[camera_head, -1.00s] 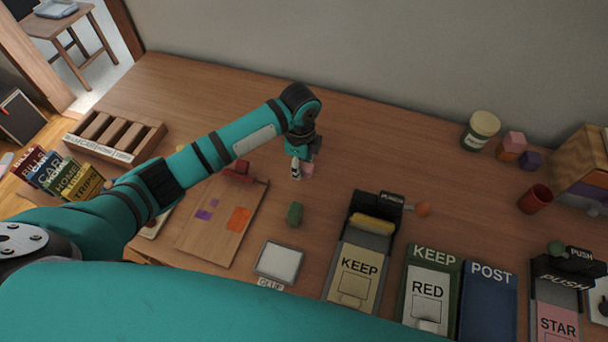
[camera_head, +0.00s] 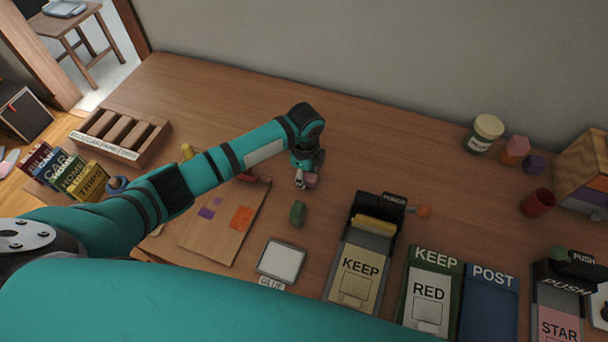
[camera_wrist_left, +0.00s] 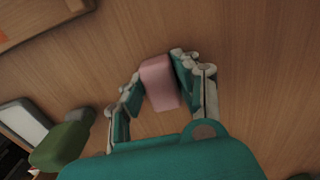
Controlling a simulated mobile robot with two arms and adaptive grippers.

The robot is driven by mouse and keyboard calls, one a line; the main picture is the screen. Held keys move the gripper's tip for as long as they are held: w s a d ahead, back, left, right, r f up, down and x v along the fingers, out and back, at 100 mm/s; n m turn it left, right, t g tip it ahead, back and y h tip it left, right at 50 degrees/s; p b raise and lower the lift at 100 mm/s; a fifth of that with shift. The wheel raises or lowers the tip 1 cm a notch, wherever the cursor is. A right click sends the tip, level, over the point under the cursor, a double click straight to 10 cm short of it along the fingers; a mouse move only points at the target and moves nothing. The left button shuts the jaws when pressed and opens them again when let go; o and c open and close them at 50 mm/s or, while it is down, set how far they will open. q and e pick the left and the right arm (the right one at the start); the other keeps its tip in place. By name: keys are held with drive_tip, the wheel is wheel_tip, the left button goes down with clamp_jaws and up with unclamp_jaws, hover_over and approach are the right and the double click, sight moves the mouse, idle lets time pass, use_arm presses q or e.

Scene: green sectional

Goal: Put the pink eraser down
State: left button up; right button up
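In the left wrist view the eraser (camera_wrist_left: 160,83) sits between the two fingers of the left gripper (camera_wrist_left: 156,80). The right finger lies against it and the left fingertip is at its other side, so the gripper looks shut on it. I cannot tell whether its underside touches the desk. My right gripper is not in view.
A wooden board (camera_head: 222,243) with coloured patches lies to the left, and a pale tray (camera_head: 281,261) in front. The desk behind the gripper is clear.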

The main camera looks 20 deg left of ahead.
use_arm(q)
drive_tip(key=shift+o, duration=1.1)
drive_tip(key=shift+s+f, duration=0.25)
drive_tip(key=shift+f, duration=0.1)
drive_tip(key=shift+o, duration=1.2)
drive_tip(key=shift+w+f, duration=0.1)
drive_tip(key=shift+f, duration=0.05)
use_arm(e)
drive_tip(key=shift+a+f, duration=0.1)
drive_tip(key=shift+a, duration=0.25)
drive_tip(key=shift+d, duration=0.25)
use_arm(q)
drive_tip(key=shift+r, duration=0.35)
wheel_tip(320, 180, up, 13)
drive_tip(key=shift+w+f, duration=0.2)
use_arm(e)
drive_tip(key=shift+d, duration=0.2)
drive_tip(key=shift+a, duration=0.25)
use_arm(q)
drive_tip(key=shift+s+f, duration=0.1)
